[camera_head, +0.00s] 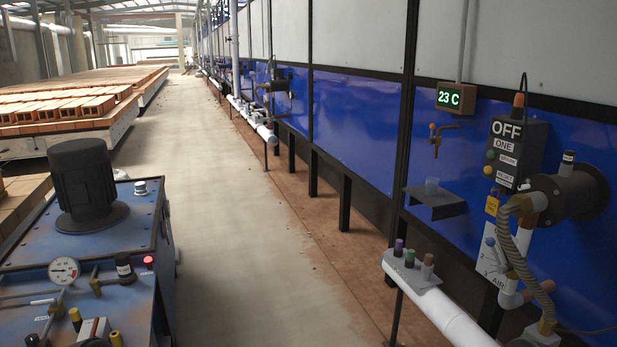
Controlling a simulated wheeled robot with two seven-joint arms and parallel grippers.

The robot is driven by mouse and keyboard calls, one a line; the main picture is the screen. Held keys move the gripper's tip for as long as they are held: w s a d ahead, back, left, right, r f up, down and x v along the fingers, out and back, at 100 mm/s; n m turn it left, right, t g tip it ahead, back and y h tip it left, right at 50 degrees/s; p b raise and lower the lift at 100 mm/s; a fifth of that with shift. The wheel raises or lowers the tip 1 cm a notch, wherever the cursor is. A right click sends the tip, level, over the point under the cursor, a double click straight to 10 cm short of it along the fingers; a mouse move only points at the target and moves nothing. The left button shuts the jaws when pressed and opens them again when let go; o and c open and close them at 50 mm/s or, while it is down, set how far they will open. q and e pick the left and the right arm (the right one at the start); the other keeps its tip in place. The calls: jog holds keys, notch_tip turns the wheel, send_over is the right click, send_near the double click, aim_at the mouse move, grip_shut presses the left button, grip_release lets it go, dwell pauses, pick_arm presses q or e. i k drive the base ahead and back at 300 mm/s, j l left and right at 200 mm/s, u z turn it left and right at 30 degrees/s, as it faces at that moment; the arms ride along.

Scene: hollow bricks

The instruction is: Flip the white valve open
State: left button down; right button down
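At the lower right of the head view is a white valve assembly (509,296) with white pipe parts. A ribbed hose (517,262) curves down just right of the plate and hides part of the valve. The picture is too small to tell the lever's exact position. Neither of my grippers is in view.
A control box reading "OFF" (517,150) hangs above the valve. A white pipe (452,318) with a small bottle shelf stands in front left. A blue machine (95,245) stands at the left. The concrete aisle (235,215) between is clear. Hollow bricks (70,108) lie on carts behind.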

aim_at(53, 303)
jog(key=i+j+u, duration=0.1)
jog(key=j+u, duration=0.3)
jog(key=i+j+u, duration=0.2)
jog(key=j+u, duration=0.2)
jog(key=j, duration=0.15)
jog(key=i+j+u, duration=0.25)
jog(key=j+u, duration=0.15)
jog(key=i+j+u, duration=0.6)
jog(key=u, duration=0.2)
